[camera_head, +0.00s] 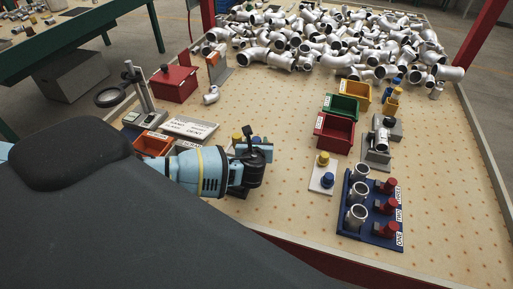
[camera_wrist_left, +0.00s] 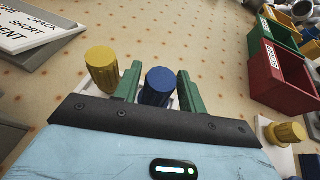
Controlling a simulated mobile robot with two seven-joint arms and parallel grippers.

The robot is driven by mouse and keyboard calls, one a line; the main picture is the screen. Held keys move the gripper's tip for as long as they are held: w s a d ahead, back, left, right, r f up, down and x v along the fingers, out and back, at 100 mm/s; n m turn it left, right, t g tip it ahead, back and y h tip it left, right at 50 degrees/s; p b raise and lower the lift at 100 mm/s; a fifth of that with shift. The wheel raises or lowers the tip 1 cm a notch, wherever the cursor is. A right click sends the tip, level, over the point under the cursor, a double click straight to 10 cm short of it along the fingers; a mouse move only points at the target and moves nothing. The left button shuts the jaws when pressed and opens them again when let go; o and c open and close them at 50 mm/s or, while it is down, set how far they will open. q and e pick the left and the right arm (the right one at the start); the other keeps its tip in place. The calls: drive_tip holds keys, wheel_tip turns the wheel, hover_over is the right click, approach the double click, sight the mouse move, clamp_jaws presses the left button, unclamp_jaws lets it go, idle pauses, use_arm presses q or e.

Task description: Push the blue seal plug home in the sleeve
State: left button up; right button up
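My left gripper (camera_head: 254,165) is low over the table, left of centre in the head view. In the left wrist view its two green fingers (camera_wrist_left: 158,88) stand apart, one on each side of a blue plug (camera_wrist_left: 160,86). Narrow gaps with white behind show between plug and fingers, so it does not look gripped. A ribbed yellow plug (camera_wrist_left: 101,69) stands just left of the fingers. Another blue plug (camera_head: 327,180) stands with a yellow one (camera_head: 323,158) on a white plate (camera_head: 317,187) to the right. I cannot make out the sleeve. My right gripper is out of view.
A blue fixture (camera_head: 350,231) with metal fittings and red knobs stands at front right. Red (camera_head: 333,147), green (camera_head: 347,117) and yellow bins stand behind it. A sign plate (camera_head: 189,128) and orange bin lie left of my gripper. Many pipe fittings are heaped behind. The middle table is clear.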

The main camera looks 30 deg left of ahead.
use_arm(q)
drive_tip(key=c, duration=0.7)
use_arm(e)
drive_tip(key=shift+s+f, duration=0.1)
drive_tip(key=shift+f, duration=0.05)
use_arm(q)
drive_tip(key=shift+r, duration=0.45)
drive_tip(key=r, duration=0.3)
drive_tip(key=shift+s+a+p, duration=0.1)
drive_tip(key=shift+s+p, duration=0.15)
drive_tip(key=shift+p, duration=0.05)
drive_tip(key=s+a, duration=0.1)
drive_tip(key=s, duration=0.4)
drive_tip(key=s+a, duration=0.1)
drive_tip(key=s, duration=0.4)
drive_tip(key=s+a+r, duration=0.1)
drive_tip(key=s+a, duration=0.1)
drive_tip(key=s, duration=0.3)
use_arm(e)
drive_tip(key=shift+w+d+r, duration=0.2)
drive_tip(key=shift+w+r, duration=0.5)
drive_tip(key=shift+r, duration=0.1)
